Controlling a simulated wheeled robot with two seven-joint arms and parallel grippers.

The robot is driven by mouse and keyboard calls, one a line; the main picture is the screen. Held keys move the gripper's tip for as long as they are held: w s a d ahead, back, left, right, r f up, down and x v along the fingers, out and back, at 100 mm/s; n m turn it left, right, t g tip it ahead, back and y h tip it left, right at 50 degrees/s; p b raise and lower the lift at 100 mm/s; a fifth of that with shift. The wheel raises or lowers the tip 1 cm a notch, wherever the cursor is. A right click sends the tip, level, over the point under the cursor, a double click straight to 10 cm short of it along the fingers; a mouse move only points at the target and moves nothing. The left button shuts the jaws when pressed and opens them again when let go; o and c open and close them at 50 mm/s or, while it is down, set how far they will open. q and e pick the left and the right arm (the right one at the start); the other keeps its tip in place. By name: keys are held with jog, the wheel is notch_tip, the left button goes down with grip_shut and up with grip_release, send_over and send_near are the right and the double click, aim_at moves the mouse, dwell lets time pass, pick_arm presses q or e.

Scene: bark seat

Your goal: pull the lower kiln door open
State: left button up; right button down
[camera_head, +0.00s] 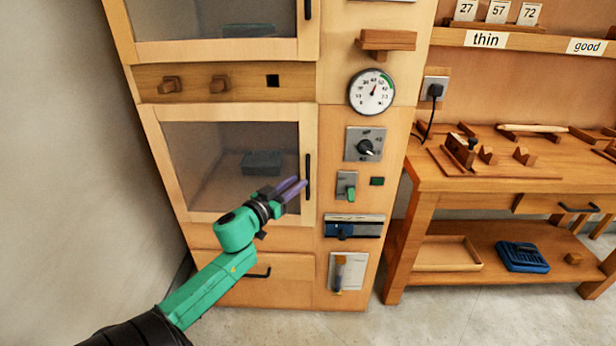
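The lower kiln door (180,150) is a wooden frame around a glass pane, and it looks shut. Its black vertical handle (308,176) is on the right side of the frame. A dark grey block shows behind the glass. My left gripper (303,186) has purple fingers that point right, with the tips at or very close to the lower part of the handle. I cannot tell whether the fingers touch or surround it. My green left arm covers the bottom of the door. My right gripper is not in view.
The control column right of the door holds a round dial (372,92), a knob (365,148) and a green switch (346,186). A drawer (290,285) is below. A workbench (470,180) stands to the right, a bare wall to the left. The floor in front is clear.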

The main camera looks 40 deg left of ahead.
pick_arm(q)
jog(key=w, duration=0.6)
jog(key=shift+w+a, duration=0.1)
jog(key=shift+a, duration=0.1)
grip_shut()
dwell(1.1)
